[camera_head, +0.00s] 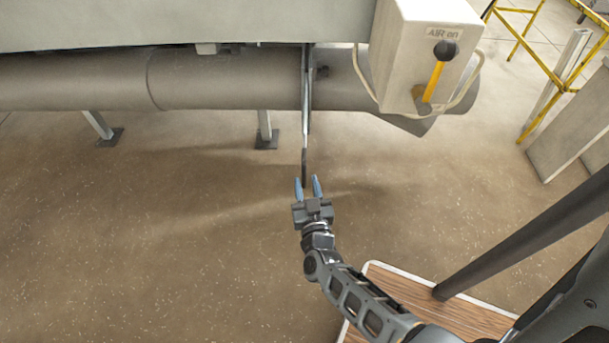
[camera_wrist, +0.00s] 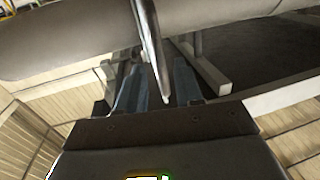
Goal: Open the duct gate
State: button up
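The duct gate (camera_head: 307,90) is a thin upright metal plate set across the grey duct (camera_head: 220,80), just left of the white box. A narrow dark strip (camera_head: 304,165) hangs from its lower end towards my gripper. My gripper (camera_head: 307,180) is open below the duct, its two blue fingers apart and pointing up at the strip. In the wrist view, the gate's narrow metal end (camera_wrist: 150,45) comes down between the two fingers (camera_wrist: 158,80). Gaps show on both sides of it there. I cannot tell how deep it sits between them.
A white box (camera_head: 405,50) marked "AIR on" carries a yellow lever (camera_head: 434,80) with a black knob. Duct legs (camera_head: 264,128) stand on the floor. A yellow rail (camera_head: 535,50) and a pale panel (camera_head: 560,140) are at right. The floor (camera_head: 150,230) at left is clear.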

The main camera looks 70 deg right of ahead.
jog(key=v, duration=0.3)
jog(key=shift+s+a, duration=0.2)
jog(key=shift+a, duration=0.1)
dwell(0.3)
jog(key=s+a+r+n+t+y, duration=0.5)
jog(key=a+r, duration=0.4)
jog(key=a, duration=0.4)
jog(key=s+a+r+n+y+p, duration=0.1)
jog(key=s+a+r+n+y, duration=0.1)
jog(key=s+r+y, duration=0.3)
jog(key=s+a+r+n+y+p, duration=0.1)
jog(key=s+r+n+y, duration=0.3)
jog(key=r, duration=1)
jog(key=shift+s+a+y, duration=0.5)
jog(key=shift+s+a, duration=0.3)
jog(key=shift+s, duration=0.25)
jog(key=shift+d, duration=0.1)
